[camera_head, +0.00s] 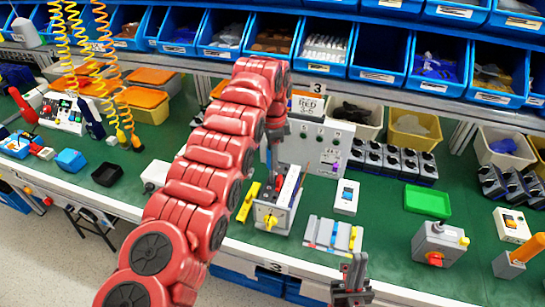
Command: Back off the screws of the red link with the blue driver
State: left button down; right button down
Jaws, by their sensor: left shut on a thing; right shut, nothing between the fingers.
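My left gripper (273,138) hangs at the end of the red arm, above the open switch block at the bench's middle. It is shut on the blue driver (269,160), which points down toward the switch block. The switch block (284,208) is grey with a yellow rotary knob (268,222) on its front. A small reddish strip, perhaps the red link (297,197), shows on its right side; its screws are too small to see. Whether the driver tip touches anything cannot be told. My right gripper (351,283) is shut and empty at the bench's front edge.
A yellow tool (248,201) stands left of the block. A grey rack with coloured pieces (333,235), a white switch box (346,197) and a green tray (428,201) lie to the right. A grey control box (322,146) stands behind. Green bench surface is clear between them.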

pick_arm(q)
jog(key=shift+f+n, duration=0.1)
jog(key=shift+n, duration=2.2)
jog(key=shift+b, duration=0.3)
jog(key=n, duration=0.2)
jog(key=shift+n, duration=0.4)
jog(key=shift+a+n, duration=0.1)
jog(key=shift+n, duration=0.8)
